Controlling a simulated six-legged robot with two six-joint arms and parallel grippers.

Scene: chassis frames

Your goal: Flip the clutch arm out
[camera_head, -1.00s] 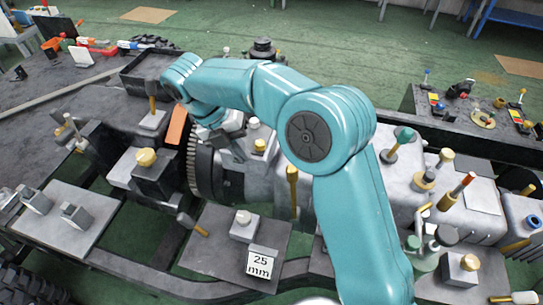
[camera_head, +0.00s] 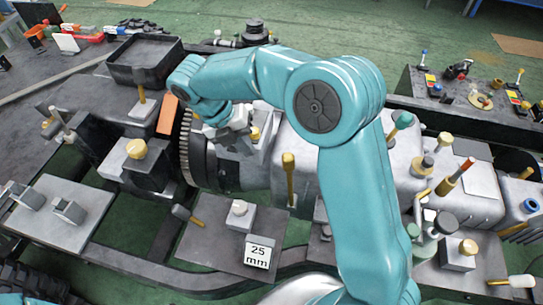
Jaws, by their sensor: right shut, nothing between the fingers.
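My right arm comes in from the lower right and reaches over the chassis. My right gripper (camera_head: 236,143) is at its end, pointing down beside the dark toothed flywheel (camera_head: 188,150) and bell housing. Its jaws are shut and look empty; the fingertips are small and partly hidden by the wrist. I cannot make out a clutch arm for sure; the area under and behind the gripper is partly covered. A gold-topped pin (camera_head: 288,178) stands upright to the right of the gripper. My left gripper is not in view.
A plate with a "25 mm" sign (camera_head: 258,254) lies in front. A gold knob on a dark block (camera_head: 137,149) stands left of the flywheel. A black tray (camera_head: 147,78) is behind left. The grey gearbox casing (camera_head: 450,185) with upright posts lies to the right.

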